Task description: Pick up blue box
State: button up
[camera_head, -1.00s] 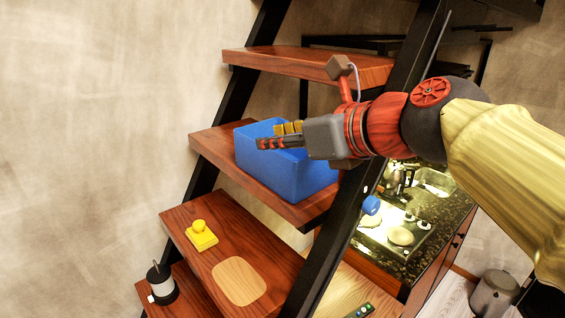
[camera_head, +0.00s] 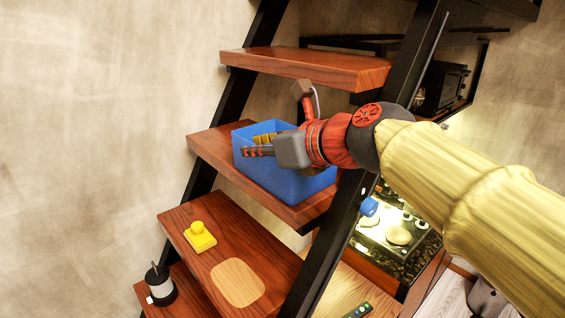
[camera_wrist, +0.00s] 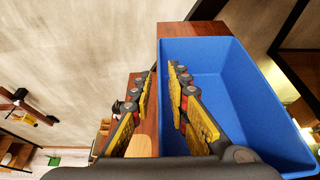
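The blue box (camera_head: 300,184) is an open-topped bin standing upright on a middle wooden stair tread (camera_head: 215,146). My gripper (camera_head: 252,146) is over the box's upper part in the head view, its fingers pointing left and spread apart. In the wrist view the box (camera_wrist: 240,85) fills the right side, its interior empty. There the gripper (camera_wrist: 162,68) is open, with the box's left wall between its two fingers: one finger appears on the outside, the other over the inside. I cannot tell whether either finger touches the wall.
A yellow block with a knob (camera_head: 200,238) and a pale oval patch (camera_head: 238,283) are on the tread below. A black-and-white canister (camera_head: 160,285) stands lower left. A higher tread (camera_head: 305,67) and black stair stringers (camera_head: 345,225) hem in the box.

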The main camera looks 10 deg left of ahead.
grip_shut()
dwell(0.5)
jog(key=shift+r, duration=0.1)
